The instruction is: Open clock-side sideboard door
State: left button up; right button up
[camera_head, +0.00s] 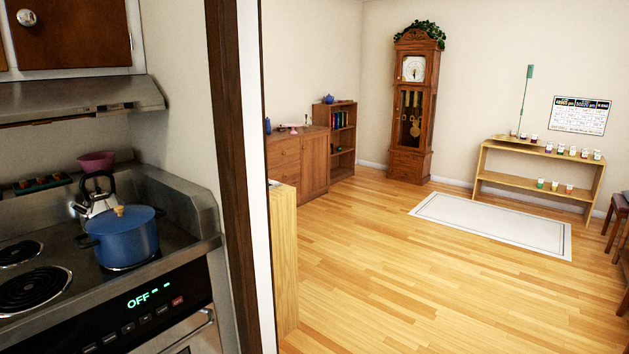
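The wooden sideboard (285,158) stands against the left wall of the far room, beyond the doorway. Its door on the side towards the clock (315,162) is a plain brown panel and looks shut. Drawer fronts show on its nearer part. The tall grandfather clock (413,105) stands in the far corner, with green leaves on top. A bookcase (336,140) stands between the sideboard and the clock. Neither of my grippers is in view.
The dark door frame (235,170) and a pale wooden unit (284,255) edge the doorway's left side. The stove (60,275) with a blue pot (122,240) is at left. Wooden floor (390,290) is clear ahead. A white rug (490,222) and low shelf (540,170) are at right.

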aim_at(316, 148)
jog(key=i+z, duration=0.2)
jog(key=i, duration=0.25)
jog(key=i+z, duration=0.15)
jog(key=i, duration=0.3)
jog(key=i+j+z, duration=0.2)
jog(key=i, duration=0.25)
jog(key=i+j+z, duration=0.2)
jog(key=i, duration=0.25)
jog(key=i+l, duration=0.15)
jog(key=i, duration=0.5)
jog(key=i+l, duration=0.15)
jog(key=i, duration=0.5)
jog(key=i+l+z, duration=0.1)
jog(key=i, duration=0.55)
jog(key=i+j+u, duration=0.35)
jog(key=i, duration=0.3)
jog(key=i+u, duration=0.35)
jog(key=i, duration=0.25)
jog(key=i+l+u, duration=0.2)
jog(key=i+u, duration=0.15)
jog(key=i, duration=0.3)
jog(key=i+l+u, duration=0.35)
jog(key=i, duration=0.3)
